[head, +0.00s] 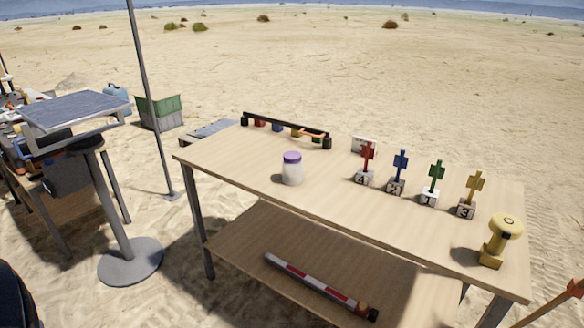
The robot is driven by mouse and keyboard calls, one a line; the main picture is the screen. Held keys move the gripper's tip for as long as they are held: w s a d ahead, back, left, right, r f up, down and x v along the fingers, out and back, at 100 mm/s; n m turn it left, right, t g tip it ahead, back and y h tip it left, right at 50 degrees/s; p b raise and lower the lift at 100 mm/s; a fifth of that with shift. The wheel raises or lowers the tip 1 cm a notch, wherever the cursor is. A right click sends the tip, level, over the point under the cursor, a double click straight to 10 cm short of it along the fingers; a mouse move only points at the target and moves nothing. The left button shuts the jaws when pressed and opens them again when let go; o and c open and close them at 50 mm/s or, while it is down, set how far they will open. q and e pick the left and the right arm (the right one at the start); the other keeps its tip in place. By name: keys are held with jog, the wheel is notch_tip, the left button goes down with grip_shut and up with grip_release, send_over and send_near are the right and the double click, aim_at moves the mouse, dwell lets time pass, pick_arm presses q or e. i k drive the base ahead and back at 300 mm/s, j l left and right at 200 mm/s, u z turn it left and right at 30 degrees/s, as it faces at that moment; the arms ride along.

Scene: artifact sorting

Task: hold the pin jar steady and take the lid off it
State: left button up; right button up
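The pin jar (292,174) stands upright on the wooden table (335,192), left of the middle of its top. Its body is whitish and its purple lid (292,157) sits on top. Nothing touches the jar. Neither of my grippers shows in the head view.
A black rack (285,129) lies along the table's back edge. Several coloured figures on numbered blocks, such as the red one (367,160), stand to the right. A yellow knobbed object (500,242) is at the right end. A red-and-white striped bar (315,283) lies on the lower shelf.

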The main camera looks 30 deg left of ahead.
aim_at(292, 174)
jog(key=j, duration=0.85)
jog(key=i+j, duration=0.15)
jog(key=j, duration=0.7)
